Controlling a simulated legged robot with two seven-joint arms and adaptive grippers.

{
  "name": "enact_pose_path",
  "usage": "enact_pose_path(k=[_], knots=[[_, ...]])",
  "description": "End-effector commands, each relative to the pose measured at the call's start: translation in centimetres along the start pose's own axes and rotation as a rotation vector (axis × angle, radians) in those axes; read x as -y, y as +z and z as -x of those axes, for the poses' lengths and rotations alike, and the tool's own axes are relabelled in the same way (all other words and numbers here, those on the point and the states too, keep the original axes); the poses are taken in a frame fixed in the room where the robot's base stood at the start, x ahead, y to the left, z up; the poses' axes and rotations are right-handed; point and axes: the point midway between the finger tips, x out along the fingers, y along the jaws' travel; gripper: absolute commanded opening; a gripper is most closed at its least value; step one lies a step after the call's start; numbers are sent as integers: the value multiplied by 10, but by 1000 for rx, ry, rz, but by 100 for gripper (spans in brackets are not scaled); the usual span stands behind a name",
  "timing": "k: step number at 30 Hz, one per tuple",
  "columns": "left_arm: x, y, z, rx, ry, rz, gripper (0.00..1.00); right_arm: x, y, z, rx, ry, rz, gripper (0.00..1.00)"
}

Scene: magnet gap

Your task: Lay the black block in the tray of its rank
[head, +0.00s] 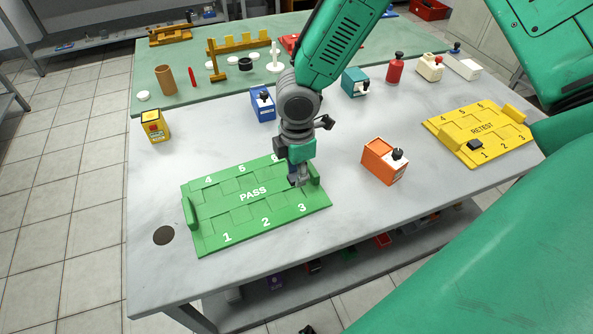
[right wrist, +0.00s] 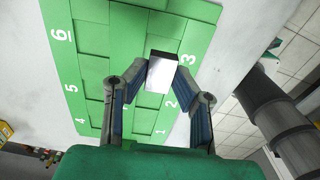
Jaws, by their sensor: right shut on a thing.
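My right gripper (head: 299,181) is over the right end of the green PASS tray (head: 207,207), near places 3 and 6. In the right wrist view, the gripper (right wrist: 163,78) is shut on a small block, apparently the black block (right wrist: 160,80). Its near face shines pale and its far side is dark. Behind it is the green tray (right wrist: 93,70), near numbers 2 and 3; whether it touches the tray cannot be told. Another small black block (head: 475,145) lies on the yellow RETEST tray (head: 450,128) by number 1. My left gripper is not in view.
An orange box (head: 383,161) with a black knob stands right of the green tray. A blue box (head: 262,104) and a yellow box (head: 154,126) stand behind it. A dark round disc (head: 164,235) is at the front left. The tabletop between the trays is otherwise mostly clear.

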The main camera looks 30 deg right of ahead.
Motion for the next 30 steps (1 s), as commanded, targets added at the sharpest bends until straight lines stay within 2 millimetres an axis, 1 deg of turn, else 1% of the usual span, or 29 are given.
enact_pose_path(k=[7, 12, 21, 30], knots=[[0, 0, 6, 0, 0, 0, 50, 0, -2, 3, 4, 1, 1, 0], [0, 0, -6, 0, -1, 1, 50, 0, -1, -14, 2, 0, 1, 0], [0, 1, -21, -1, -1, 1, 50, 0, -1, -38, 1, 1, 1, 0], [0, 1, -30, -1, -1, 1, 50, 0, -2, -53, 2, 1, 0, 0]])
